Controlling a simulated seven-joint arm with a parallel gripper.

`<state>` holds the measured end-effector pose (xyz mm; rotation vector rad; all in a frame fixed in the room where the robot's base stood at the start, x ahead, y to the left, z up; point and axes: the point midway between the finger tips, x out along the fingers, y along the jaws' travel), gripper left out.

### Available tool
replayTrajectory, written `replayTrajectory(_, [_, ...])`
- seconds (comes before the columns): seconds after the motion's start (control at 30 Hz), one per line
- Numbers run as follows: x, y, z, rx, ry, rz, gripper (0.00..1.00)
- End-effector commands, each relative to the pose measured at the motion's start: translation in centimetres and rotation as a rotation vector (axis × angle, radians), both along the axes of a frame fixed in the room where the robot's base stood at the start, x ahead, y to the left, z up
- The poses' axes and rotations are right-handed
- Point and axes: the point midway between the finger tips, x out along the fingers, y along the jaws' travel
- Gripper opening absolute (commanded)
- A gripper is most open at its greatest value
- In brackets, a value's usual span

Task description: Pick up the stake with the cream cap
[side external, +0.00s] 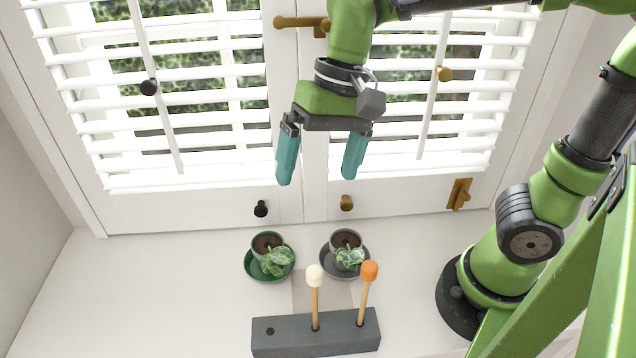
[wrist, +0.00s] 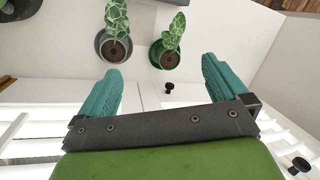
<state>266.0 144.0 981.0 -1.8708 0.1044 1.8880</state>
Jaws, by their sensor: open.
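The stake with the cream cap (side external: 315,297) stands upright in a hole of a dark grey block (side external: 345,335) in the side view. A stake with an orange cap (side external: 366,292) stands in the same block to its right. Another hole at the block's left is empty. My gripper (side external: 317,180) is open and empty, with teal fingers, high above the sill and well away from both stakes. In the wrist view my gripper (wrist: 160,85) shows its fingers spread with nothing between them. The cream-capped stake is not visible there.
A green pot with a plant (side external: 270,257) and a grey pot with a plant (side external: 345,255) stand behind the block, between it and the shuttered window (side external: 190,75). Window knobs (side external: 347,203) stick out behind the pots. The white sill (side external: 150,290) is clear at left.

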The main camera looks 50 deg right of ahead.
Motion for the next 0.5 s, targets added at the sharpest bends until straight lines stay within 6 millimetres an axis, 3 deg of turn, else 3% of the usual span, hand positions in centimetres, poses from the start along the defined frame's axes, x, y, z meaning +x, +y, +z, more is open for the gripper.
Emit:
replayTrajectory(0.1, [-0.6, -4.2, -0.6, -0.015, -0.244, 0.054, 1.00])
replayTrajectory(0.23, [-1.5, -7.8, -1.1, -0.066, -0.449, 0.060, 1.00])
replayTrajectory(0.4, [-2.8, -10.4, -1.3, -0.103, -0.559, -0.003, 1.00])
replayTrajectory(0.5, [-3.1, -11.0, -0.8, -0.109, -0.583, -0.033, 0.88])
